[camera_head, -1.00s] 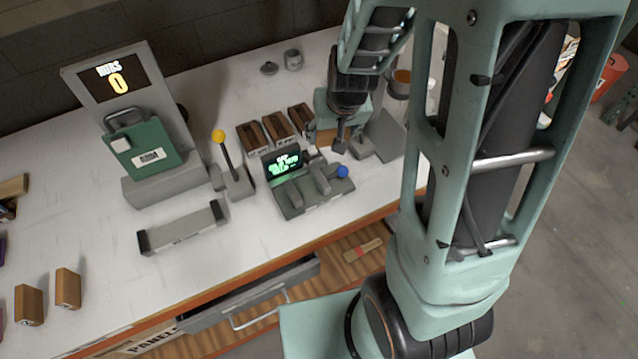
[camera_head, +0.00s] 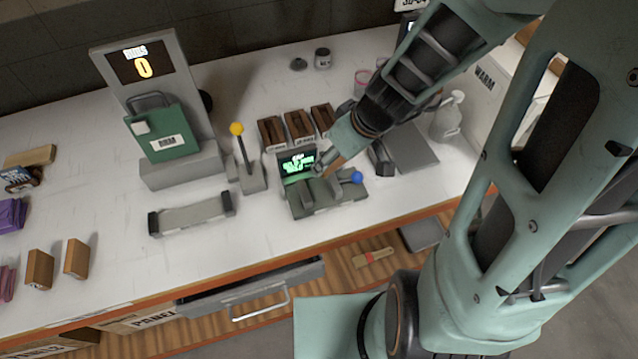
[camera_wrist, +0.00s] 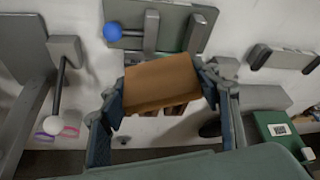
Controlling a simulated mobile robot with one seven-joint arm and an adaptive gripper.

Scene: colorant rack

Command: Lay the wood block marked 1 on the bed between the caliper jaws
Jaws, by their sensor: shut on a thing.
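My gripper (camera_wrist: 161,92) is shut on a brown wood block (camera_wrist: 158,80), with a finger on each side of it. No number shows on the block's visible face. In the head view my gripper (camera_head: 330,163) is close to the caliper (camera_head: 328,203), at its back edge by the green-lit display (camera_head: 297,162). In the wrist view the caliper's grey jaws (camera_wrist: 151,32) and blue knob (camera_wrist: 113,31) show just past the block.
Three wood-block holders (camera_head: 299,126) stand behind the caliper. A yellow-knobbed lever (camera_head: 237,130) is to its left, and a grey plate (camera_head: 412,148) to its right. Two wood blocks (camera_head: 76,258) stand at the table's left front. The table in front of the caliper is clear.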

